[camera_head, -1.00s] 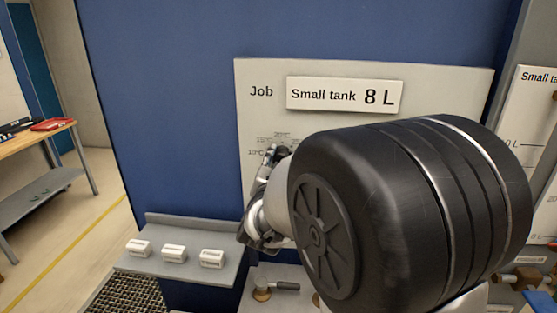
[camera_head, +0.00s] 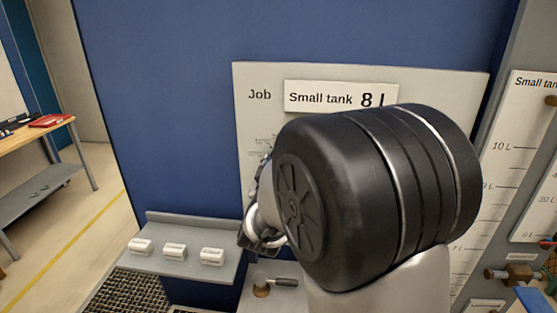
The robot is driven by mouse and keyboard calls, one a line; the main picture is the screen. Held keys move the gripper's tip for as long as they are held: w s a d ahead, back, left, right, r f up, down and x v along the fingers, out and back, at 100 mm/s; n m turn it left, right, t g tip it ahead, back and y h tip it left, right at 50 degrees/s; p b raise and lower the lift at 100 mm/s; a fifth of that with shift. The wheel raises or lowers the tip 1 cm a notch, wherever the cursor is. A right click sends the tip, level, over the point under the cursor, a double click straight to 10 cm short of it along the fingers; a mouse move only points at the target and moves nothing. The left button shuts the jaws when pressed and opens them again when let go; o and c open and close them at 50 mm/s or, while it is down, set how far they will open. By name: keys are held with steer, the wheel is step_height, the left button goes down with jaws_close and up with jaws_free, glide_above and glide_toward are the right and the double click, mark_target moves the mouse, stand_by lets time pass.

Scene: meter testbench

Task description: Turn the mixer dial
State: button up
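The mixer dial itself cannot be made out; part of its temperature scale (camera_head: 263,146) shows on the pale job panel (camera_head: 247,78), just above my gripper. My gripper (camera_head: 256,222) is in front of the panel's lower left part, mostly hidden behind my large black arm joint. Its fingers are only partly visible, so I cannot tell whether they are open or shut, or whether they touch the dial. A sign on the panel (camera_head: 340,97) reads "Small tank 8 L", its right end partly covered by my arm.
A grey shelf (camera_head: 180,222) at lower left holds several small white blocks (camera_head: 212,256). A valve with a dark handle (camera_head: 262,285) is below my gripper. Tank scales (camera_head: 510,147) and a brass valve (camera_head: 518,273) are at the right. A wooden bench (camera_head: 45,140) stands far left.

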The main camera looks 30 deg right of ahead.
steer(key=shift+n, duration=0.6)
steer(key=o, duration=1.1)
steer(key=shift+c, duration=0.2)
steer(key=v, duration=0.7)
steer(key=shift+s+a, duration=0.15)
steer(key=shift+s, duration=0.05)
